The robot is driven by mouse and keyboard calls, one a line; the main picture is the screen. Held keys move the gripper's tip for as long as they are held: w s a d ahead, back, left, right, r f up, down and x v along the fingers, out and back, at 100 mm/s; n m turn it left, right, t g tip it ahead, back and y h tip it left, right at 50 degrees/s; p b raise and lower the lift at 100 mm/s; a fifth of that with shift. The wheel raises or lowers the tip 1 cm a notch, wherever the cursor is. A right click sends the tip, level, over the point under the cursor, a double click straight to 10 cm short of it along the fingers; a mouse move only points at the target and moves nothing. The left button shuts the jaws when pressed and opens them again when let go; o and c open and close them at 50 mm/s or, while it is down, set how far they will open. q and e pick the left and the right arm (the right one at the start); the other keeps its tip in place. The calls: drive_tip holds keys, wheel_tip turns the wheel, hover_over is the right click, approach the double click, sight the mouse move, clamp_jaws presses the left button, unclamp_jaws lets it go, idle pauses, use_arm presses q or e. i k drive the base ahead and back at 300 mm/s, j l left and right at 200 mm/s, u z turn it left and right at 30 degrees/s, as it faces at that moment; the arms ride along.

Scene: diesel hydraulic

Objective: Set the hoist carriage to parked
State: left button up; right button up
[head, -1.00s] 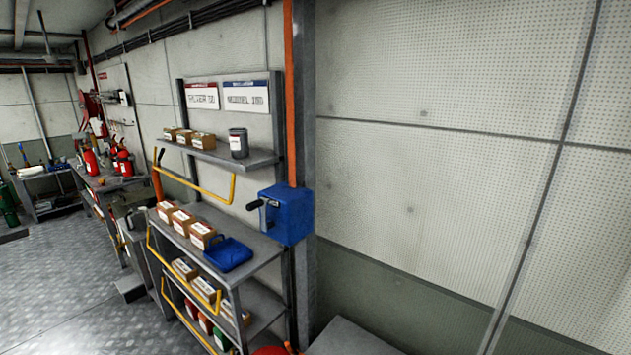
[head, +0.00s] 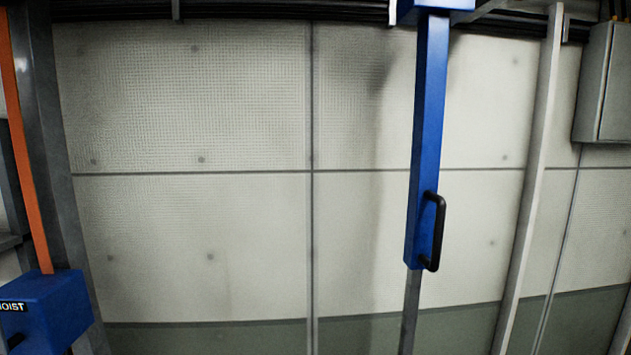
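A long blue vertical bar (head: 430,130) hangs in front of the wall, right of centre in the head view. It drops from a blue block (head: 432,8) at the top edge, probably the hoist carriage, which is partly cut off. A black D-shaped handle (head: 437,232) is fixed near the bar's lower end. Neither of my grippers shows in the view.
A dark rail (head: 250,12) runs along the top of the wall. A pale post (head: 535,170) stands right of the blue bar, and a grey cabinet (head: 605,85) is at the upper right. An orange strip (head: 25,150) runs down to the blue box.

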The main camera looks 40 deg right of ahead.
sight(426, 209)
drive_tip(key=l+z, duration=0.1)
drive_tip(key=z, duration=0.35)
drive_tip(key=k+l+z, duration=0.1)
drive_tip(key=z, duration=0.3)
drive_tip(key=l+z, duration=0.1)
drive_tip(key=z, duration=0.35)
drive_tip(key=k+l+z, duration=0.1)
drive_tip(key=z, duration=0.3)
